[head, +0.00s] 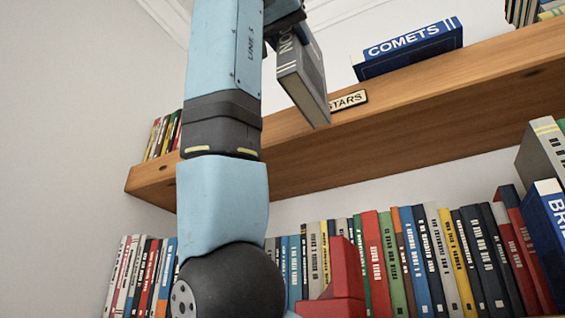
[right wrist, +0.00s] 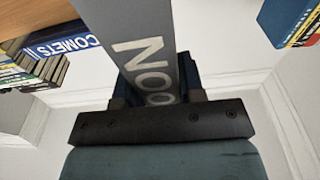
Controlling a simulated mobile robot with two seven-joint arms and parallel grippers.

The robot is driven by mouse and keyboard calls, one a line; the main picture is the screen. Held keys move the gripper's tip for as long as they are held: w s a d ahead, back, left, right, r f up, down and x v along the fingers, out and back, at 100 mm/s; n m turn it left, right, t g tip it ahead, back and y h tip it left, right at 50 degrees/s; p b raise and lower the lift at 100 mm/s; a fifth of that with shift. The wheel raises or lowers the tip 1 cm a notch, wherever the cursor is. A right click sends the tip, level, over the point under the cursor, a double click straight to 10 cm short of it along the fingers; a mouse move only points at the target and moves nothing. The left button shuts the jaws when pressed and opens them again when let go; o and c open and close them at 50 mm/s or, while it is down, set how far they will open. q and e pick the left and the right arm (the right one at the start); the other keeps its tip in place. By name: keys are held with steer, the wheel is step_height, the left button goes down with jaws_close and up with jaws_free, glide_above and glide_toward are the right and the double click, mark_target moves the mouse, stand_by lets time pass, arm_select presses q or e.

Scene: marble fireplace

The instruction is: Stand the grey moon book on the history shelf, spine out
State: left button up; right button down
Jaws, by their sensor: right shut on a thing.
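The grey moon book (head: 303,75) is held up in front of the upper shelf, tilted, with its lower end near the STARS label. My right gripper (head: 287,18) is shut on it at the top edge of the head view, where the fingers are mostly cut off. In the right wrist view the grey book (right wrist: 135,40) runs up from between the fingers (right wrist: 155,92), with large white letters of its title showing. No label reading history is visible. My left gripper is not in view.
The wooden upper shelf (head: 440,95) carries a STARS label (head: 348,101), a blue COMETS book (head: 410,48) lying tilted, and books at both ends. A packed row of books (head: 400,255) stands below, with a red block (head: 338,285) in front. My arm hides part of both.

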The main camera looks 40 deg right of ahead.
steer(key=shift+s+d+f+b, duration=0.1)
steer(key=shift+s+f+b, duration=0.25)
steer(key=shift+f+b, duration=0.2)
steer(key=shift+s+d+f+b, duration=0.1)
steer(key=shift+s+f+b, duration=0.3)
steer(key=shift+f, duration=0.25)
arm_select(q)
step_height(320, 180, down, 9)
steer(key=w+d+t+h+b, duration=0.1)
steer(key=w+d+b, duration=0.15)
steer(key=b, duration=1.55)
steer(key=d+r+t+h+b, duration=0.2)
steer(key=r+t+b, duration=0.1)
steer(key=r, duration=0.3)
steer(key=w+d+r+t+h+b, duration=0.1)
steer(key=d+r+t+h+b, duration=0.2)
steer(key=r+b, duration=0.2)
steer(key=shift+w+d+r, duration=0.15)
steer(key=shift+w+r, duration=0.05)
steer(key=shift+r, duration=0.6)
arm_select(e)
steer(key=s+d+f, duration=0.2)
steer(key=s+f, duration=0.7)
steer(key=f, duration=0.4)
steer(key=s+d+f, duration=0.3)
steer(key=s+f, duration=0.6)
steer(key=f, duration=0.5)
steer(key=shift+d+f, duration=0.15)
steer(key=shift+f, duration=0.15)
